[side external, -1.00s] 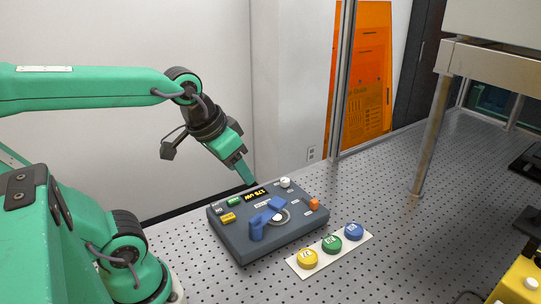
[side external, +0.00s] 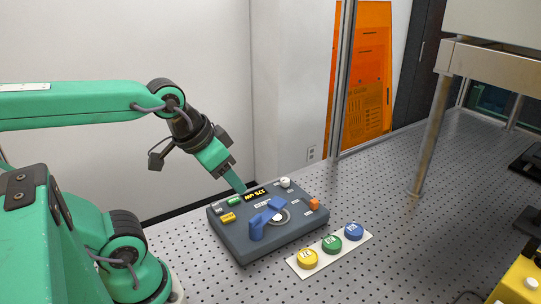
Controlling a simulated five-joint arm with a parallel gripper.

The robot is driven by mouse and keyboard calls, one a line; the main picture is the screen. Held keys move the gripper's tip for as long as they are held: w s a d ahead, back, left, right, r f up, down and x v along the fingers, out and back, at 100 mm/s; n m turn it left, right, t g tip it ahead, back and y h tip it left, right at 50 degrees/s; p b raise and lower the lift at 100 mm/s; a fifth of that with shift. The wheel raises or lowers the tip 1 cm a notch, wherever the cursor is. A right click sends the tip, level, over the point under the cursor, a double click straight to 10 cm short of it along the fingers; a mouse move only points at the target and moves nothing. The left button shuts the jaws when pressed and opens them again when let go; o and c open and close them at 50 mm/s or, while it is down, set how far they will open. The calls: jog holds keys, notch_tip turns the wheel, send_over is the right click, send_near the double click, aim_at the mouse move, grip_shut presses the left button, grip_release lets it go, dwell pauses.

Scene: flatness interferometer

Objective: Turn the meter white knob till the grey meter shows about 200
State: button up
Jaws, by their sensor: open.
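The grey meter (side external: 240,238) sits on the perforated table. Its dark display (side external: 256,194) shows yellow digits that look like 175 uW, seen upside down. A small white knob (side external: 285,182) stands at the meter's far right corner. Another white cap (side external: 278,217) shows in the middle, between blue parts (side external: 257,226). My gripper (side external: 240,190) is open and empty, pointing down just above the far side of the meter, near the green button (side external: 234,202). It is to the left of the white knob and apart from it. The gap between its fingers is hard to see from here.
The meter also bears a yellow button (side external: 228,217) and an orange knob (side external: 315,204). A white strip (side external: 297,267) with yellow, green and blue round buttons lies in front. A metal-legged stand (side external: 431,135) is at right. The table between is clear.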

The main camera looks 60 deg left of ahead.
jog(key=shift+w+r, duration=0.1)
jog(key=shift+w, duration=0.05)
jog(key=n+g, duration=0.5)
jog(key=n, duration=0.2)
send_over(285, 180)
jog(key=f, duration=1.1)
jog(key=shift+s+d+f, duration=0.1)
jog(key=shift+s+f, duration=0.05)
jog(key=shift+s, duration=0.1)
jog(key=shift+w+a+f+g, duration=0.2)
jog(key=shift+a+f+g, duration=0.05)
jog(key=shift+f+g, duration=0.05)
jog(key=shift+f, duration=0.1)
jog(key=shift+d+f, duration=0.1)
jog(key=shift+f, duration=3.7)
